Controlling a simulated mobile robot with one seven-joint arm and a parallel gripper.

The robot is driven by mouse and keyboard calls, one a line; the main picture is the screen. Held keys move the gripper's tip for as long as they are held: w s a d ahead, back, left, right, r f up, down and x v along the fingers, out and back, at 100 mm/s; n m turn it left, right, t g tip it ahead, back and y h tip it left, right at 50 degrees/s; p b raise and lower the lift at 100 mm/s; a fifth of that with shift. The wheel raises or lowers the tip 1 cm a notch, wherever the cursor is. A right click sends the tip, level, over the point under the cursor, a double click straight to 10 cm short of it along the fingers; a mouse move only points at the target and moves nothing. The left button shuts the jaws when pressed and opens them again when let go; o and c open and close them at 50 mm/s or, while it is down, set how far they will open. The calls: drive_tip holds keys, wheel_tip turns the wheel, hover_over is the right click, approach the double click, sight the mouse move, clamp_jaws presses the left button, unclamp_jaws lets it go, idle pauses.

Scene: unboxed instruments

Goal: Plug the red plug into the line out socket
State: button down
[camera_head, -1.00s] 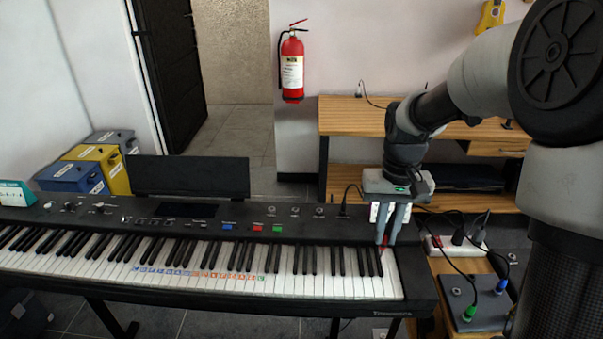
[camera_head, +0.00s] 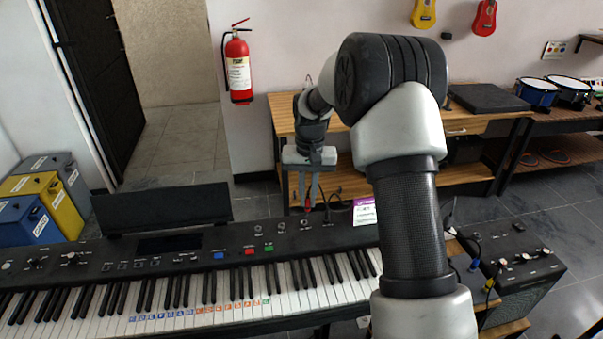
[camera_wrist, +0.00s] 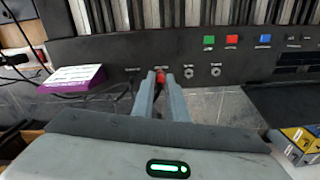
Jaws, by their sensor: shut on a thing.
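My gripper (camera_head: 308,206) is over the rear panel of the black keyboard (camera_head: 180,262), fingers pointing down, shut on the red plug (camera_head: 307,209). In the wrist view the red plug (camera_wrist: 161,76) shows between the fingertips, in line with the row of sockets. Two round sockets show to the right of it there, the nearer one (camera_wrist: 188,73) and a farther one (camera_wrist: 215,72). In the head view the plug seems just above a socket (camera_head: 305,224) on the panel. Socket labels are too small to read surely. Whether the plug's tip touches a socket is hidden.
A dark cable plug (camera_head: 328,214) stands in the panel just right of my gripper. A purple and white box (camera_head: 365,213) sits on the panel farther right. A wooden bench (camera_head: 350,178) is behind; an amplifier (camera_head: 520,275) stands at the right.

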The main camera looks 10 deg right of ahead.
drive_tip(key=shift+m, duration=0.3)
drive_tip(key=shift+w+a+f+b, duration=0.1)
drive_tip(key=shift+w+f+b, duration=0.2)
drive_tip(key=shift+w+f, duration=0.5)
drive_tip(key=shift+w+f+b, duration=0.35)
drive_tip(key=shift+f, duration=0.8)
drive_tip(key=shift+w+a+f+b, duration=0.1)
drive_tip(key=shift+w+f+b, duration=0.2)
drive_tip(key=shift+w+f, duration=0.5)
drive_tip(key=shift+s+f+b, duration=0.2)
drive_tip(key=shift+f+b, duration=0.2)
drive_tip(key=shift+f, duration=0.3)
drive_tip(key=shift+s+f+b, duration=0.15)
drive_tip(key=shift+f+b, duration=0.2)
drive_tip(key=shift+f, duration=0.35)
drive_tip(key=c, duration=1.8)
unclamp_jaws()
drive_tip(key=shift+o, duration=0.7)
drive_tip(key=shift+r, duration=0.1)
